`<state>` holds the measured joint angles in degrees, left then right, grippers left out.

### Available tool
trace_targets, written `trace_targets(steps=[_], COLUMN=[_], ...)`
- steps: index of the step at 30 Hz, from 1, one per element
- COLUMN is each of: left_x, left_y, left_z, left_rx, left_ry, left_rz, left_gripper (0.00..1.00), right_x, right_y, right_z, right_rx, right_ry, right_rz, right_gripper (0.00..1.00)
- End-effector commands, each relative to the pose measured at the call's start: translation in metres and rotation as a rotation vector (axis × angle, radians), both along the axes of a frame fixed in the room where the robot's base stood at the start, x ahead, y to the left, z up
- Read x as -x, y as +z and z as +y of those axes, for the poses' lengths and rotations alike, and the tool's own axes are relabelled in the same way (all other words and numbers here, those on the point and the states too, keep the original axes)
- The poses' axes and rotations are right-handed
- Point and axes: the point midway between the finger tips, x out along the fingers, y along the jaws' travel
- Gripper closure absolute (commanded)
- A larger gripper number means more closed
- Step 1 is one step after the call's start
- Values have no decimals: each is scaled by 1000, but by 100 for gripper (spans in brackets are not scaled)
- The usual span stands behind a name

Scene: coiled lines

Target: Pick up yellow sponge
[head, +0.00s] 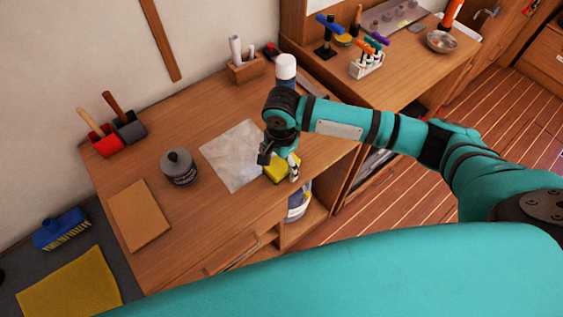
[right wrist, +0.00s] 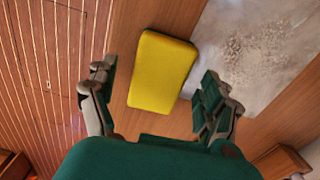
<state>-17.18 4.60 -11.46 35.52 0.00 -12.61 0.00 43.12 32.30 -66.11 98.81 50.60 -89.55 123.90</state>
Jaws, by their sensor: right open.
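The yellow sponge (head: 276,172) lies flat on the wooden bench top near its front edge, beside a sheet of paper. In the head view my right gripper (head: 279,162) is over it and partly hides it. In the right wrist view the sponge (right wrist: 162,72) shows whole, a yellow block. My right gripper (right wrist: 158,88) is open, with one finger on each side of the sponge and visible gaps between. My left gripper is not in view.
The whitish sheet (head: 228,160) has grey specks. A grey lidded pot (head: 179,168) and a brown board (head: 138,215) stand to the left. A white-capped bottle (head: 286,68) and a wooden holder (head: 245,70) are behind. A teal surface of mine fills the front.

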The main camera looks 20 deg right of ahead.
Motion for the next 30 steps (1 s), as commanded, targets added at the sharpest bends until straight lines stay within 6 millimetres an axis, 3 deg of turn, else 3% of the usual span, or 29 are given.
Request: trace_targets(steps=[4,11,23,30], left_x=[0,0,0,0], left_y=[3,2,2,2], left_z=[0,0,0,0], left_rx=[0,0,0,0], left_ry=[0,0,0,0], left_rz=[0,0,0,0], left_gripper=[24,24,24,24], right_x=[0,0,0,0], right_y=[-15,-17,-17,-16], right_z=[0,0,0,0], right_rx=[1,0,0,0], right_ry=[0,1,0,0], right_rz=[1,0,-1,-1], right_gripper=[17,17,67,68])
